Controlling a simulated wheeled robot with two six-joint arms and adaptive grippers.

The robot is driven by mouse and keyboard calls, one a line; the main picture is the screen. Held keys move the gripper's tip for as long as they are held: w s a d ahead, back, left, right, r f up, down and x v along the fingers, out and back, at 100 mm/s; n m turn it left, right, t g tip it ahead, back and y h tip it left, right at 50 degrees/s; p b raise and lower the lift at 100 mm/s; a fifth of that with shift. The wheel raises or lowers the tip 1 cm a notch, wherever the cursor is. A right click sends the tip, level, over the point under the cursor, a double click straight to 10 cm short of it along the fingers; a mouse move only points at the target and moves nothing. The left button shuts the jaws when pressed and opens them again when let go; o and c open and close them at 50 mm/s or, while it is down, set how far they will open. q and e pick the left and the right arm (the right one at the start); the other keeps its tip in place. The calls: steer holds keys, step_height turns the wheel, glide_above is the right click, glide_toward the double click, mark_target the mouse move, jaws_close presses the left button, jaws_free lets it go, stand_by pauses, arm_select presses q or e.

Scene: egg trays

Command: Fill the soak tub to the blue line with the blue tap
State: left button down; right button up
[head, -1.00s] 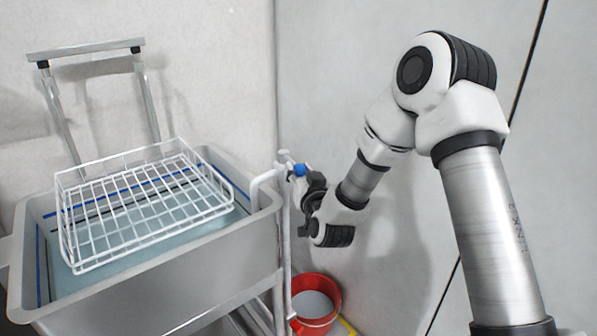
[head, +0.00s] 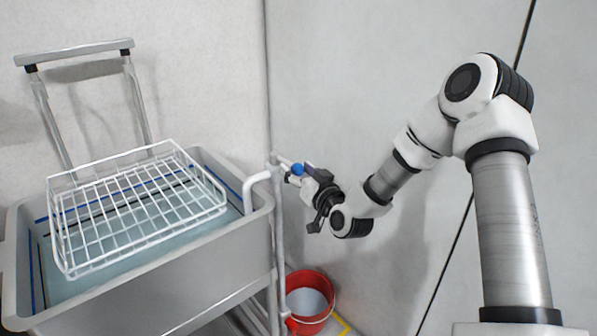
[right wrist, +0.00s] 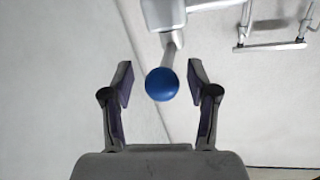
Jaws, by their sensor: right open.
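The grey soak tub (head: 150,290) stands at the left and holds pale blue water (head: 105,262). A blue line (head: 233,193) and a dark line run along its inner wall, and the visible blue line is above the water. The blue tap (head: 297,169) is on the pipework at the tub's right; its round blue knob (right wrist: 161,84) also shows in the right wrist view. My right gripper (head: 308,198) is open at the tap, to its right. In the wrist view the knob appears between its fingertips, apart from both. My left gripper is out of view.
A white wire basket (head: 140,205) sits over the tub and hides part of the water. A white curved spout (head: 252,182) reaches over the right rim. A red bucket (head: 309,300) stands on the floor below the tap. A plain wall is behind.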

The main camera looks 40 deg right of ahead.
steer(key=s+a, duration=0.1)
steer(key=s, duration=1.1)
steer(key=shift+a, duration=0.15)
stand_by(1.1)
steer(key=s+a+f+n+g+y+p, duration=0.1)
steer(key=s+a+f+n+g, duration=0.25)
steer(key=f, duration=0.55)
steer(key=s+a+f+n+g+y, duration=0.1)
steer(key=s+a+f+n+g, duration=0.15)
steer(key=a+f+g, duration=0.4)
steer(key=s+a+f+n+g+y+p, duration=0.1)
steer(key=s+a+f+n+y, duration=0.2)
steer(key=f, duration=0.8)
steer(key=s+a+f+m+g+h, duration=0.1)
steer(key=s+f+m+g, duration=0.2)
steer(key=s, duration=0.5)
steer(key=s+f+m+g+h, duration=0.2)
steer(key=s+f+m+g, duration=0.1)
steer(key=s, duration=0.5)
steer(key=shift+a+f+g, duration=0.35)
steer(key=shift+f+g, duration=0.15)
steer(key=shift+f, duration=0.45)
